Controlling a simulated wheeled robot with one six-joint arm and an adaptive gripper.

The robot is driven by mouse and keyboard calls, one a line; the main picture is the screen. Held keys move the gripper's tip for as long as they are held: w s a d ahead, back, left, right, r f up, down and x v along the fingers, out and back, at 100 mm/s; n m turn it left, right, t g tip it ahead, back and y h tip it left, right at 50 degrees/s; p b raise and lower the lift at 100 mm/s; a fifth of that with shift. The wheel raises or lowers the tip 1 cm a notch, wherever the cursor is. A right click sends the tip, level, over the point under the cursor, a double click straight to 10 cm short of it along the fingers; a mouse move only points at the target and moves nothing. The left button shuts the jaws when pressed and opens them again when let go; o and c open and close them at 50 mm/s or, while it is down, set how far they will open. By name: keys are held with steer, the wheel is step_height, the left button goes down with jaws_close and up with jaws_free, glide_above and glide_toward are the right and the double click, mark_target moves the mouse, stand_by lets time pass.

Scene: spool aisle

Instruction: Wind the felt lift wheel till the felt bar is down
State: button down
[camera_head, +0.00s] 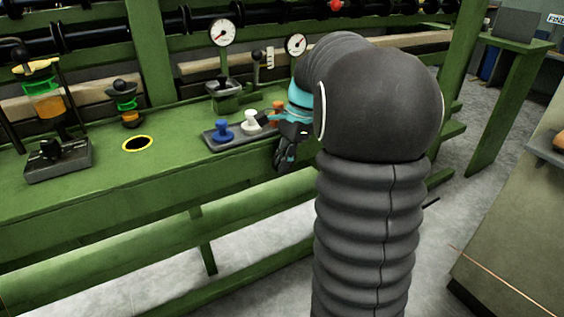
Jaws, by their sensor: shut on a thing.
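My gripper (278,138), with dark fingers and a teal wrist part, is at the right end of a grey panel (228,140) on the green bench. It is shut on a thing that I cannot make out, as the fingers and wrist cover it. The panel carries a blue knob (223,131) and a white knob (251,119); an orange knob (277,106) shows partly behind my gripper. I cannot pick out the felt lift wheel for certain. I cannot tell which part is the felt bar or how high it stands.
The green bench (180,165) carries a yellow-ringed hole (138,144), a dark block fixture (58,160) and spring stacks (124,100). Two white dials (222,33) stand behind the panel. Another worktop (520,230) is at the right. Grey floor lies between.

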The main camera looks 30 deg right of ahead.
steer(key=h, duration=0.4)
steer(key=shift+f, duration=0.1)
steer(key=shift+d+h+b, duration=0.2)
steer(key=shift+h+b, duration=0.7)
steer(key=shift+h, duration=0.5)
steer(key=c, duration=1.6)
jaws_free()
steer(key=shift+o, duration=0.2)
steer(key=v, duration=1.2)
steer(key=shift+s+a, duration=0.15)
steer(key=shift+a, duration=0.05)
